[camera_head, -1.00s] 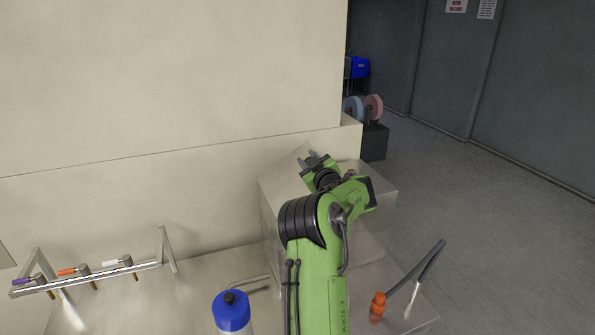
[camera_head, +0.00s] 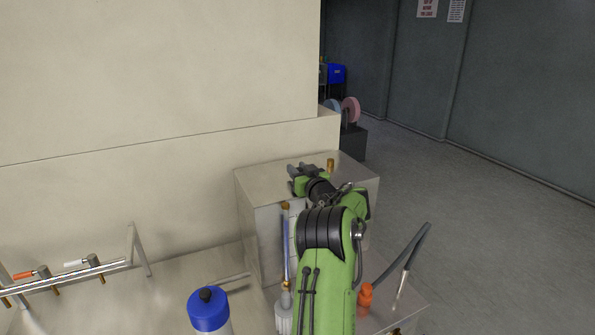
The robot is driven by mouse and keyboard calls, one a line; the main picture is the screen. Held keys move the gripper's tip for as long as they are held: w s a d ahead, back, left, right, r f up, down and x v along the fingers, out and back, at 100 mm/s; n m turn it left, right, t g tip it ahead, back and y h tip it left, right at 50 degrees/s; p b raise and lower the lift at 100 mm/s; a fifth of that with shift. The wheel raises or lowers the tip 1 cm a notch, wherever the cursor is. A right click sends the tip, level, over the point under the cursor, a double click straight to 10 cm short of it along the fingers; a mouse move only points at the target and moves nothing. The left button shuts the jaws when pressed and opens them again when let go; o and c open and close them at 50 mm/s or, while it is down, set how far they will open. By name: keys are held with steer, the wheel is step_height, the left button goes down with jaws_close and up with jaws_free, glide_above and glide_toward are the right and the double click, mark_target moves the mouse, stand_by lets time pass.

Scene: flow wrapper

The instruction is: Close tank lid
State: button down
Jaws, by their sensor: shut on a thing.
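The tank appears to be the pale metal box (camera_head: 258,228) at the centre, against the cream wall. Its flat top plate, which looks like the lid (camera_head: 262,172), lies about level, with a small brass fitting (camera_head: 331,165) near the back. My gripper (camera_head: 292,171) is at the top of the box, fingers pointing left, and shut on what seems to be the lid. The fingers are small and dark, so the exact contact is unclear. My green arm hides the box's right front.
A blue-capped bottle (camera_head: 209,310) stands at the front. A blue tube with brass ends (camera_head: 286,245) stands upright before the box. A metal rail with valves (camera_head: 75,280) is at left. An orange fitting (camera_head: 365,294) and grey hose (camera_head: 415,248) are at right. Open floor (camera_head: 480,240) lies beyond.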

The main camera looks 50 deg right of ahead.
steer(key=shift+f, duration=0.1)
steer(key=c, duration=0.9)
jaws_free()
steer(key=b+v, duration=0.4)
steer(key=v, duration=1.1)
steer(key=shift+s+a, duration=0.15)
steer(key=shift+s, duration=0.2)
